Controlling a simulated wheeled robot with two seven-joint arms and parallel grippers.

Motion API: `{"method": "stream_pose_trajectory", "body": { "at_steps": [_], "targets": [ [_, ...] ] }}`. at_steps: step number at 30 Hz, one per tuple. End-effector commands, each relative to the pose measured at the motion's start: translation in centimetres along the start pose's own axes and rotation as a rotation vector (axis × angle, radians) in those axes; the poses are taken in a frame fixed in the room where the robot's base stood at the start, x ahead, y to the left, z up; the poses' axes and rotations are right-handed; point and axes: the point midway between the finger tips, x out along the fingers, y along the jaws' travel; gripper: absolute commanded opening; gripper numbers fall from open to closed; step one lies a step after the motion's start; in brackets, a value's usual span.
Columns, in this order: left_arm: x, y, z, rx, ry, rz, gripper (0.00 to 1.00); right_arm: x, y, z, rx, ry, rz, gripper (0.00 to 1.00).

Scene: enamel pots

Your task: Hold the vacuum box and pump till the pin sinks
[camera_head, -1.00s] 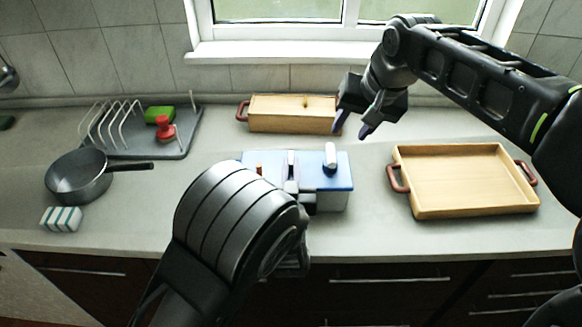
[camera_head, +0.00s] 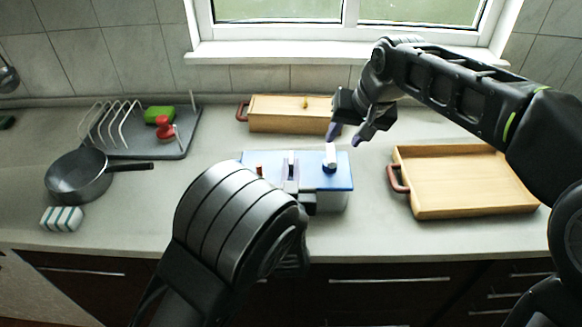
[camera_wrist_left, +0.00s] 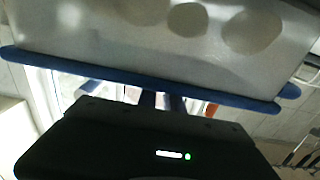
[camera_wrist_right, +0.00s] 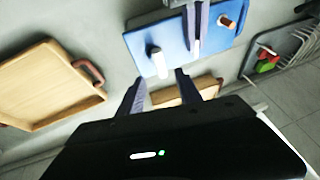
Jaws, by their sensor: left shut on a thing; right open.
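The vacuum box (camera_head: 333,201) has pale walls and a blue lid (camera_head: 312,180). It stands on the counter near its front edge. A white pump knob (camera_head: 330,155) stands up at the lid's right; it also shows in the right wrist view (camera_wrist_right: 157,62). A small orange pin (camera_head: 259,170) sticks up at the lid's left, also in the right wrist view (camera_wrist_right: 227,21). My left gripper (camera_head: 291,172) is shut on the box at the lid's middle; my left arm hides the box's front left. My right gripper (camera_head: 345,138) is open and empty, just behind and above the pump knob.
A wooden tray (camera_head: 465,183) stands at right, a wooden box (camera_head: 285,118) behind. At left are a dark pan (camera_head: 77,177), a striped sponge (camera_head: 61,219) and a grey rack board (camera_head: 170,149) holding a green and a red item. Counter left of the vacuum box is clear.

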Motion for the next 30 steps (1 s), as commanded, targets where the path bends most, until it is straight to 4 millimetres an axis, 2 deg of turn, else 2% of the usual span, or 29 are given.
{"method": "stream_pose_trajectory", "body": {
  "at_steps": [9, 15, 20, 28, 30],
  "targets": [
    [0.0, 0.0, -0.1, -0.001, 0.002, 0.000, 0.00, 5.2, 0.1, 0.1, 0.001, -0.004, 0.002, 0.41],
    [0.0, 0.0, -0.1, -0.001, 0.002, 0.000, 0.00, 7.2, 0.1, 0.0, 0.001, -0.001, 0.001, 0.41],
    [0.0, 0.0, -0.1, 0.000, 0.002, 0.000, 0.00, 8.0, 0.0, 0.0, 0.001, -0.001, 0.000, 0.41],
    [0.0, 0.0, -0.1, 0.000, 0.001, 0.000, 0.00, 8.0, 0.0, 0.0, 0.001, 0.000, 0.000, 0.41],
    [0.0, 0.0, -0.1, 0.000, 0.001, 0.000, 0.00, 8.0, 0.0, 0.0, 0.001, 0.000, 0.000, 0.37]
  ]
}}
